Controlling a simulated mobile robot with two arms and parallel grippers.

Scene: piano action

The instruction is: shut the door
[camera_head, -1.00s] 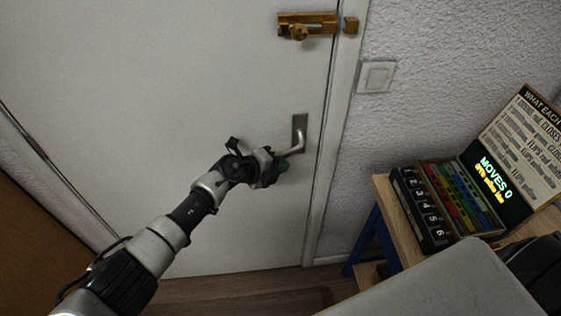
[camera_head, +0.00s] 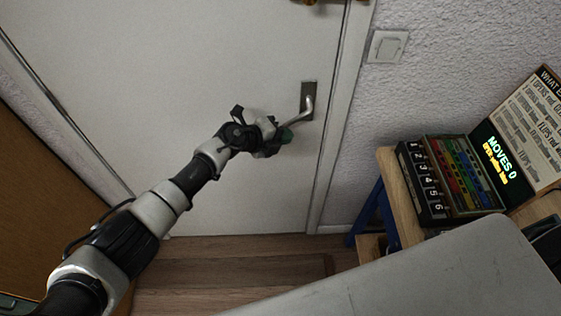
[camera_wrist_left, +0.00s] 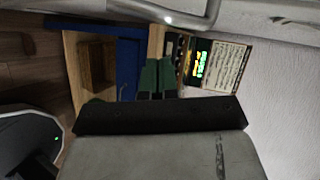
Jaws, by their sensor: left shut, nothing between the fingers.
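The white door (camera_head: 170,70) fills the left and middle of the head view. Its right edge lies along the frame, and no clear gap shows there. A metal lever handle (camera_head: 307,104) sits near that edge. My left gripper (camera_head: 287,134) is at the door, just below and left of the handle. It is shut and empty; whether it touches the door or handle I cannot tell. In the left wrist view its green fingertips (camera_wrist_left: 157,75) are together, with a grey metal bar crossing the top. My right gripper is not in view.
A wooden table with blue legs (camera_head: 388,165) stands right of the door frame. It carries a box with numbered keys (camera_head: 425,180) and a lit "MOVES 0" screen (camera_head: 497,155). A light switch (camera_head: 387,46) is on the wall. Wooden floor (camera_head: 230,270) lies below the door.

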